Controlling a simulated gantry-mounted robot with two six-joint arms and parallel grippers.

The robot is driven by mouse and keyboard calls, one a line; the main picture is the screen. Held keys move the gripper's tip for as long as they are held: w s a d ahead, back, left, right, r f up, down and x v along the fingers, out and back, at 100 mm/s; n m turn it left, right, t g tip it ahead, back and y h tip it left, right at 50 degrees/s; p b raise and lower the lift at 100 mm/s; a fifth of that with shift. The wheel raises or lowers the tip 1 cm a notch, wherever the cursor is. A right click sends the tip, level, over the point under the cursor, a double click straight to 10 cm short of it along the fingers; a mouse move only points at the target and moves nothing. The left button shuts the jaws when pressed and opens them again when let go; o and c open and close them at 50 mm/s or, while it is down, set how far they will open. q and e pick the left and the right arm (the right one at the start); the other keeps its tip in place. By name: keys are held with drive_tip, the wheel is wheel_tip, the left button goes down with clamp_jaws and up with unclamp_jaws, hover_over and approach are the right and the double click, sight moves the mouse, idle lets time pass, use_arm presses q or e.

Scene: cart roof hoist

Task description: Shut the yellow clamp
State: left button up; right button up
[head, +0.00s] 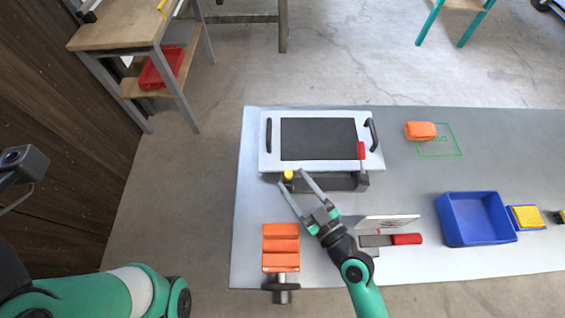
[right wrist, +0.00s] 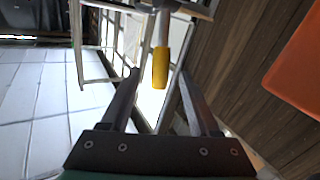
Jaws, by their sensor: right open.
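The yellow clamp's handle (head: 288,175) shows as a small yellow tip at the left end of a dark bar fixture (head: 330,183), in front of the white-framed panel (head: 270,150). Seen end-on from above, it appears to stand up. My right gripper (head: 291,178) is open, its two fingers on either side of the yellow handle. In the right wrist view the yellow handle (right wrist: 160,68) lies between the open fingertips (right wrist: 157,74), with gaps to both; no contact shows. My left gripper is out of view.
A red-handled clamp (head: 361,151) stands at the fixture's right end. Orange blocks (head: 281,246) lie left of my right arm, with a red-handled tool (head: 405,239) to its right. A blue bin (head: 452,222) and an orange bundle (head: 420,131) are farther right.

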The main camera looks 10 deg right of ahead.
drive_tip(key=x, duration=0.6)
drive_tip(key=shift+w, duration=0.2)
drive_tip(key=shift+a, duration=0.1)
clamp_jaws()
idle(0.9)
